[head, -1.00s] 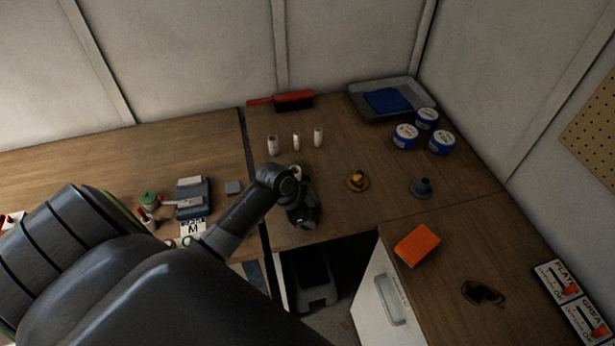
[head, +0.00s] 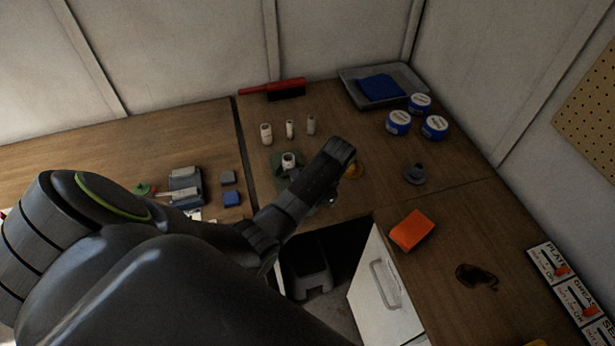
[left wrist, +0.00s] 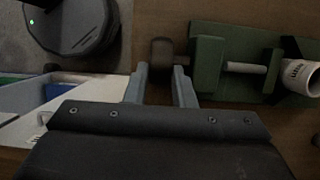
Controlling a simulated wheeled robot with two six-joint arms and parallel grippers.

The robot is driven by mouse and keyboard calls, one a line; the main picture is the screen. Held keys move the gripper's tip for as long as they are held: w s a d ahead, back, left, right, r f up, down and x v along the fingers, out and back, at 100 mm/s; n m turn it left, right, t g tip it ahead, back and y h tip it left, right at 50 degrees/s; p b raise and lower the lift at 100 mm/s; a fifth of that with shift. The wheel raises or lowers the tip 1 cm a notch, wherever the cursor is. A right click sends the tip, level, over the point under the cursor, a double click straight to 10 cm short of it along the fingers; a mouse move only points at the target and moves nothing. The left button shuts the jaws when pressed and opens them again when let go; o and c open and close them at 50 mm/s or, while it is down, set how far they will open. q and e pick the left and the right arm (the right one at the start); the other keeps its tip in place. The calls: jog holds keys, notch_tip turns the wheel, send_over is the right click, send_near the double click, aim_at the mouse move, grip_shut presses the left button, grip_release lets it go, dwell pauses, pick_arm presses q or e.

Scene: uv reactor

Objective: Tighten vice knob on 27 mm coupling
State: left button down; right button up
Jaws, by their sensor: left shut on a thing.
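In the left wrist view the green vice (left wrist: 208,66) lies across the upper right, with its pale screw rod (left wrist: 245,67). A white coupling (left wrist: 298,76) with print on it sits at the vice's right end. The dark round knob (left wrist: 162,52) is at its left end. My left gripper (left wrist: 161,72) is shut on this knob, one finger on each side. In the head view the green vice (head: 280,166) stands near the bench's front edge, holding the white coupling (head: 288,160). My left arm hides the knob and the fingers there. My right gripper is out of view.
Three white cylinders (head: 289,129) stand behind the vice. An orange block (head: 412,231) lies on the right bench. An open gap with a drawer front (head: 385,287) is below.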

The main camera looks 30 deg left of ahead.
pick_arm(q)
jog(key=shift+w+d+f+g+y, duration=0.1)
jog(key=shift+f+g+y, duration=0.05)
jog(key=shift+g+y, duration=0.3)
jog(key=shift+w+d+f+g+y, duration=0.1)
jog(key=shift+g+y, duration=0.25)
jog(key=shift+g, duration=0.2)
jog(key=shift+w+d+f+g+y+b, duration=0.15)
jog(key=shift+f+g+y+b, duration=0.3)
jog(key=shift+g+y+b, duration=0.5)
jog(key=b, duration=0.1)
jog(key=g+y+b, duration=0.1)
jog(key=shift+w+d+f+g+b, duration=0.1)
jog(key=shift+f+g+b, duration=0.15)
jog(key=shift+f+b, duration=0.15)
jog(key=shift+g+y+b, duration=0.5)
jog(key=shift+y+b, duration=0.05)
jog(key=shift+b, duration=0.6)
jog(key=c, duration=1.5)
grip_release()
jog(key=shift+r, duration=0.15)
